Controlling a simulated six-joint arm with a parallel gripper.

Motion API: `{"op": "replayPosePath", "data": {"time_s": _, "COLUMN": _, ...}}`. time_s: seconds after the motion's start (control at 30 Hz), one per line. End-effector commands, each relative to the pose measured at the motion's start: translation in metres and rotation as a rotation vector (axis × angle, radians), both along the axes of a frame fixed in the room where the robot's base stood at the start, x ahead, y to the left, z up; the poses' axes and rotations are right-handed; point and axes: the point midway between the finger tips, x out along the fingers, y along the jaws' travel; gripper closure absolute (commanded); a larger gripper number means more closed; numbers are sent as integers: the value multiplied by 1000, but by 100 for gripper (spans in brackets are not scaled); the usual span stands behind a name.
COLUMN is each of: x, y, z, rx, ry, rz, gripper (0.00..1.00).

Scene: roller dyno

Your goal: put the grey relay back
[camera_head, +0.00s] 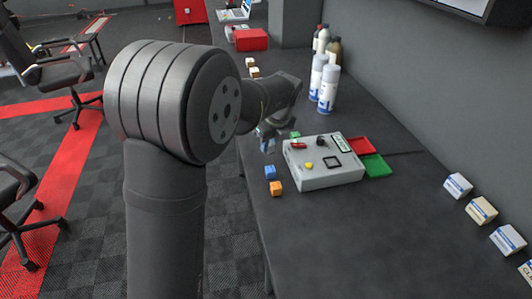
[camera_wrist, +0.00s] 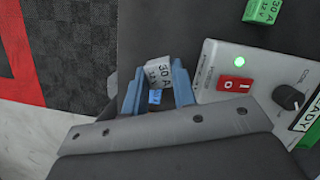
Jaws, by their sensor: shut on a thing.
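The grey relay (camera_wrist: 158,73), marked 30 A 12 V, is between the two blue fingers of my gripper (camera_wrist: 156,88) in the wrist view. My gripper is shut on it. In the head view my gripper (camera_head: 267,137) is at the left edge of the grey tester box (camera_head: 318,180), over the table's left side; the relay is too small to make out there. The box has an empty-looking black square frame (camera_head: 333,162), a yellow button, a knob and a red switch (camera_wrist: 235,87). A green lamp (camera_wrist: 239,62) is lit on it.
A blue relay (camera_head: 270,172) and an orange relay (camera_head: 276,188) stand left of the box. A green relay (camera_head: 295,134) is behind it. A red tray (camera_head: 361,145) and a green tray (camera_head: 378,166) lie on its right. Bottles (camera_head: 329,90) stand farther back.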

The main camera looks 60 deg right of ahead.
Motion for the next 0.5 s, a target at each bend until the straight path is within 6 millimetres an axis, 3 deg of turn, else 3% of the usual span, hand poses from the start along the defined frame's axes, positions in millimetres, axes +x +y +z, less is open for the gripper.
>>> {"op": "replayPosePath", "data": {"time_s": 0.17, "x": 15, "y": -3, "z": -10, "rx": 0, "ry": 0, "rz": 0, "gripper": 100}}
{"op": "replayPosePath", "data": {"time_s": 0.5, "x": 15, "y": -3, "z": -48, "rx": 3, "ry": 0, "rz": -1, "gripper": 100}}
